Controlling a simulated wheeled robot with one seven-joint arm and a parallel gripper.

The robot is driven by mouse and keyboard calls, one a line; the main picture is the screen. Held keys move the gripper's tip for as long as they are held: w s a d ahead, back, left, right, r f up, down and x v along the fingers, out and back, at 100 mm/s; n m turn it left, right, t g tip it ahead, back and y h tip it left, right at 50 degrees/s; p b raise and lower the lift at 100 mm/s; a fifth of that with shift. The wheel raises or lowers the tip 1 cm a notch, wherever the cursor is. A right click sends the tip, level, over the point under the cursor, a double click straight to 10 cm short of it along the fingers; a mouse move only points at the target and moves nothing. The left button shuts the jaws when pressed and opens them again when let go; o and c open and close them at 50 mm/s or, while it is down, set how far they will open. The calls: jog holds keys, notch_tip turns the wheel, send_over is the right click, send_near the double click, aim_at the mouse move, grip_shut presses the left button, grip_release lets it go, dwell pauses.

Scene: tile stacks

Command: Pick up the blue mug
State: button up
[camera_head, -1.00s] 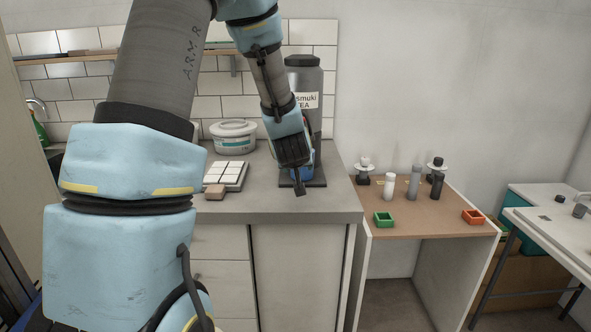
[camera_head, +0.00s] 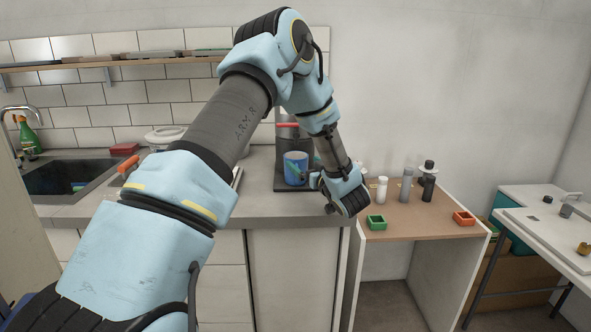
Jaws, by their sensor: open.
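The blue mug (camera_head: 296,167) stands upright on the dark base of the tea machine, near the right end of the grey counter (camera_head: 262,211). My gripper (camera_head: 331,208) is to the right of the mug and nearer the camera, over the counter's front right corner. It is apart from the mug and empty as far as I can see. The jaws are open, though the fingers are small and partly hidden by my wrist. The mug's handle is not clearly visible.
A lower wooden table (camera_head: 412,222) on the right holds a green tray (camera_head: 376,222), an orange tray (camera_head: 464,218) and several cylinders. A sink (camera_head: 70,178) and a green spray bottle (camera_head: 29,138) are at the left. My arm hides part of the counter.

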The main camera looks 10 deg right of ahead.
aim_at(296, 156)
jog(key=shift+x, duration=0.75)
jog(key=p+x, duration=0.3)
jog(key=x, duration=0.1)
jog(key=shift+w+d+r, duration=0.1)
jog(key=shift+r, duration=0.05)
jog(key=shift+w, duration=0.55)
jog(key=shift+c, duration=0.4)
grip_shut()
